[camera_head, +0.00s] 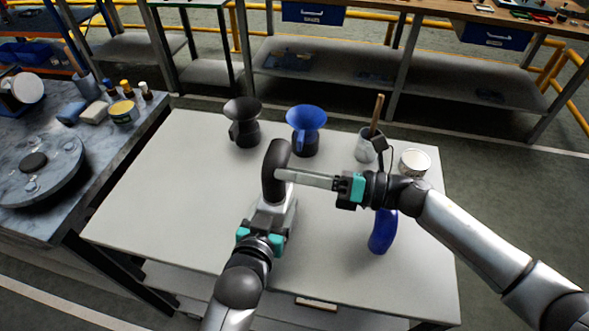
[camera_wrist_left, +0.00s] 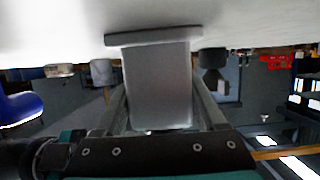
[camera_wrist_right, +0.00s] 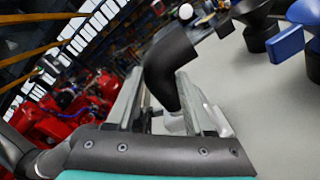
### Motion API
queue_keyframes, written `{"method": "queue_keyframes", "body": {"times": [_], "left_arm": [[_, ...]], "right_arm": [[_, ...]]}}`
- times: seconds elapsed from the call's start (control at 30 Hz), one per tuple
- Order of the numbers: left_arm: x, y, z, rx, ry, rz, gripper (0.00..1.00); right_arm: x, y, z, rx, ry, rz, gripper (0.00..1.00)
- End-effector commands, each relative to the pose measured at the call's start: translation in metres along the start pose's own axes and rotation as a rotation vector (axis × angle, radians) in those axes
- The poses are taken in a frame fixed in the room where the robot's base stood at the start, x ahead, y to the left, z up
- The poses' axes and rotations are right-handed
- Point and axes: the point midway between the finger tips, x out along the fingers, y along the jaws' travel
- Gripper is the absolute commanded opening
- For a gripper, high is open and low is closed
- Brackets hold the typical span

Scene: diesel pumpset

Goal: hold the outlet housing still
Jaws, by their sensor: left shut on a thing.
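The grey outlet housing (camera_head: 279,212) stands on the white table. My left gripper (camera_head: 268,220) is shut on it, low on the table. In the left wrist view its grey block (camera_wrist_left: 158,88) lies between the fingers, with a wider flange against the table. A black curved elbow hose (camera_head: 275,170) rises at the housing's far end. My right gripper (camera_head: 284,176) reaches in from the right with its fingertips at the elbow. In the right wrist view the elbow (camera_wrist_right: 168,65) passes between the two fingers; I cannot tell whether they grip it.
A black funnel (camera_head: 243,128) and a blue funnel (camera_head: 306,135) stand behind. A grey cup (camera_head: 366,147) with a wooden-handled tool and a white tin (camera_head: 414,162) stand at the back right. A blue curved hose (camera_head: 383,232) lies right. The table's left part is clear.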

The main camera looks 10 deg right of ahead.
Motion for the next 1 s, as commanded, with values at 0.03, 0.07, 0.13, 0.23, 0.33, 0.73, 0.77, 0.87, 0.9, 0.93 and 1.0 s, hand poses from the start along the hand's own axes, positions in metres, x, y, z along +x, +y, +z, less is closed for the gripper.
{"method": "queue_keyframes", "body": {"times": [0.03,0.07,0.13,0.23,0.33,0.73,0.77,0.87,0.9,0.93,1.0], "left_arm": [[0.000,0.000,-0.001,-0.001,0.003,0.001,0.00],[0.000,0.000,-0.001,-0.001,0.003,0.001,0.00],[0.000,0.000,-0.001,-0.001,0.003,0.001,0.00],[0.000,0.000,-0.001,-0.001,0.003,0.001,0.00],[0.000,0.000,-0.001,-0.001,0.003,0.001,0.00],[0.000,0.000,-0.001,-0.001,0.003,0.000,0.00],[0.000,0.000,-0.001,-0.001,0.003,0.000,0.00],[0.000,0.000,-0.001,-0.001,0.003,0.000,0.00],[0.000,0.000,-0.001,-0.001,0.003,0.000,0.00],[0.000,0.000,-0.001,-0.001,0.003,0.000,0.00],[0.000,0.000,-0.001,-0.001,0.003,0.000,0.00]], "right_arm": [[0.000,-0.001,-0.001,0.001,0.002,-0.002,0.58],[0.000,-0.001,-0.001,0.001,0.002,-0.002,0.62],[0.000,0.000,0.000,0.000,0.001,-0.001,0.69],[0.000,0.000,0.000,0.000,0.000,-0.001,0.81],[0.000,0.000,0.001,0.000,0.000,0.000,0.86],[-0.020,-0.001,0.000,0.002,0.001,-0.003,0.86],[-0.026,-0.001,0.000,0.002,0.001,-0.004,0.86],[-0.047,-0.001,0.000,0.001,0.001,-0.005,0.86],[-0.057,-0.001,-0.001,0.003,0.002,-0.005,0.86],[-0.063,-0.001,0.000,0.003,0.001,-0.005,0.86],[-0.078,-0.001,0.000,0.001,0.002,-0.004,0.86]]}}
